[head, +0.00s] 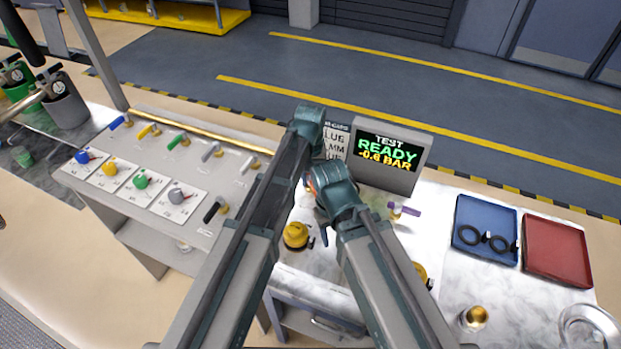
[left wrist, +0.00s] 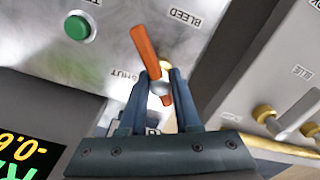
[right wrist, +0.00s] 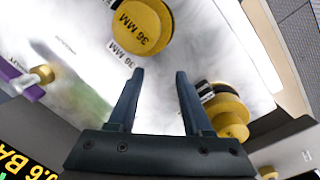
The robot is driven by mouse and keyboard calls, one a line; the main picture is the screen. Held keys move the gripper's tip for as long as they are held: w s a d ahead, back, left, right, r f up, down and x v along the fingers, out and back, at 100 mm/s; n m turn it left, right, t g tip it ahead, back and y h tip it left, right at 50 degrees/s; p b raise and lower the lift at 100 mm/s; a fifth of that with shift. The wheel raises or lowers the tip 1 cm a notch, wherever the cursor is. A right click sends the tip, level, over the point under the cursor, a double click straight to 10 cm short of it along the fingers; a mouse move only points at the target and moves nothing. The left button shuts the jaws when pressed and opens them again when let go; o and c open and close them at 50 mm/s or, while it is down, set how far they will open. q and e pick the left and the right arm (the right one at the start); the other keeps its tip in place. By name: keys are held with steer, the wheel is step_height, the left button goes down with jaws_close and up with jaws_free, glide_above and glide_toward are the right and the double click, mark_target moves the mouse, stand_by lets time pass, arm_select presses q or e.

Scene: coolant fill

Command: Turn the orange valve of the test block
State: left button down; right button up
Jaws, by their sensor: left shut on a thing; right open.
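The orange valve (left wrist: 146,52) shows in the left wrist view as a lever on the grey metal face of the test block (left wrist: 112,50). BLEED is printed to the lever's right, and SHUT to its lower left. My left gripper (left wrist: 162,80) is shut on the lever near its hub, one finger on each side. In the head view my arms mostly hide the valve and left fingertips. My right gripper (right wrist: 160,74) is open and empty above the white marbled tabletop, near a yellow 36 MM cap (right wrist: 140,27).
The display (head: 388,155) reads TEST READY -0.6 BAR. A green button (left wrist: 77,26) is near the lever. A panel with coloured valves (head: 140,180) stands left. A blue tray (head: 484,254) with black rings and a red tray (head: 556,250) lie right. My forearms run close together.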

mark_target(311, 177)
arm_select(q)
steer(key=m, duration=0.3)
steer(key=shift+m, duration=2.2)
steer(key=c, duration=0.6)
jaws_free()
steer(key=shift+r, duration=0.1)
arm_select(e)
steer(key=shift+r, duration=0.1)
arm_select(q)
step_height(311, 177, up, 14)
steer(key=p, duration=1.3)
steer(key=shift+f+p, duration=0.25)
steer(key=shift+p, duration=0.15)
arm_select(e)
step_height(311, 177, up, 14)
steer(key=shift+f, duration=0.2)
